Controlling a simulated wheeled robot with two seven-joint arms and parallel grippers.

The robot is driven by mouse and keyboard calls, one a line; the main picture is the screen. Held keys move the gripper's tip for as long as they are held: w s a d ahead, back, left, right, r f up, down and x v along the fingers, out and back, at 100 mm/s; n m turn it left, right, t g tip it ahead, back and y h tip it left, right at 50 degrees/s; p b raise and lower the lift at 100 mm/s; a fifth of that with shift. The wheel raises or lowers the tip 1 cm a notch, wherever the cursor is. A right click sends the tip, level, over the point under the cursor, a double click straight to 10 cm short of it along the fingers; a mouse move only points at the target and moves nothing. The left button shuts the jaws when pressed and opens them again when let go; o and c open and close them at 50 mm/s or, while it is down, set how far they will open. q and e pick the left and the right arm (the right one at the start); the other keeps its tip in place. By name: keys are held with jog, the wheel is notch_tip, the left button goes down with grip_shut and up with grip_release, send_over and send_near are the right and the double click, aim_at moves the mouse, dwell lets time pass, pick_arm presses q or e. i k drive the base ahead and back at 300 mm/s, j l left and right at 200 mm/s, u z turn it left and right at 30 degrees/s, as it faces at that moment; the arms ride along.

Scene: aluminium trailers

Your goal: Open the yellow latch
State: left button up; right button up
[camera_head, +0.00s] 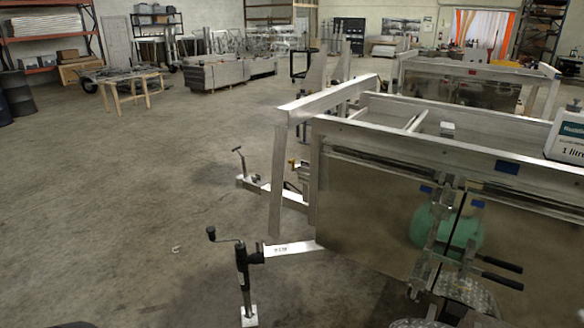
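A small yellow piece (293,163), which looks like the yellow latch, shows beside the upright front frame of the nearest aluminium trailer (350,205). It sits just above a light metal drawbar (285,196), partly hidden by the frame post. It is too small to tell whether it is open or closed. Neither my left nor my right gripper is in view.
A jack with a crank handle (243,262) stands at the near drawbar's end. Black-handled metal fittings (495,270) stick out at the lower right. A white bottle (567,135) stands on the trailer's right. A wooden table (125,80) is far left; the left floor is mostly clear.

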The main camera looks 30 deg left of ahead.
aim_at(292, 162)
jog(key=i+j+u, duration=0.15)
jog(key=i+j, duration=1.3)
jog(key=j, duration=0.1)
